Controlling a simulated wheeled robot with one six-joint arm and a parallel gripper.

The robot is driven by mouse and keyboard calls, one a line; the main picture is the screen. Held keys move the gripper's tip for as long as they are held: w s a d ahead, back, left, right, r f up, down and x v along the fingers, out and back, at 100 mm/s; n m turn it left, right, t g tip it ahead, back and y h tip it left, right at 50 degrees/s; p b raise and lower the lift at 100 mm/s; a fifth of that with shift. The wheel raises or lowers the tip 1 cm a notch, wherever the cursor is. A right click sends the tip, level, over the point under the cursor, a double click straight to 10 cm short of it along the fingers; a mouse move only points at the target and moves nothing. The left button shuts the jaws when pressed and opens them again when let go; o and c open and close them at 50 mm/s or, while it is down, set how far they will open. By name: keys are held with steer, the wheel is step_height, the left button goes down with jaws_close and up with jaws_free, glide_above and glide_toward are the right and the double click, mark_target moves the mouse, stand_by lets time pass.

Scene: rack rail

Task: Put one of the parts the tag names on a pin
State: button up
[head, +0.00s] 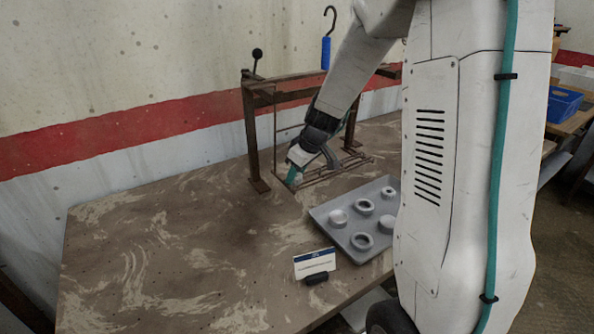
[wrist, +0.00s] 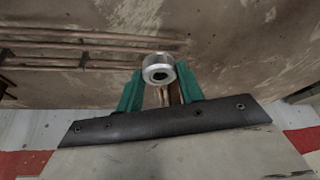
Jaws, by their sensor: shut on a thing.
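My gripper (head: 293,176) is low beside the dark metal rack (head: 252,135). The part is hidden or too small to make out in the head view. Rusty rods (wrist: 90,42) of the rack lie to the left of the part and behind it in the wrist view. The part looks apart from them, though its depth is hard to judge. The white tag (head: 315,263) stands at the table's front; its text is too small to read.
A grey tray (head: 322,217) with several grey ring-shaped parts (head: 362,241) lies right of my gripper, partly hidden by my arm. The table's left side (head: 130,230) is clear.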

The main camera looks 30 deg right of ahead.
steer(key=o, duration=1.1)
steer(key=shift+c, duration=0.2)
steer(key=shift+r, duration=0.1)
steer(key=v, duration=0.7)
steer(key=shift+s+r, duration=0.15)
steer(key=shift+r, duration=0.15)
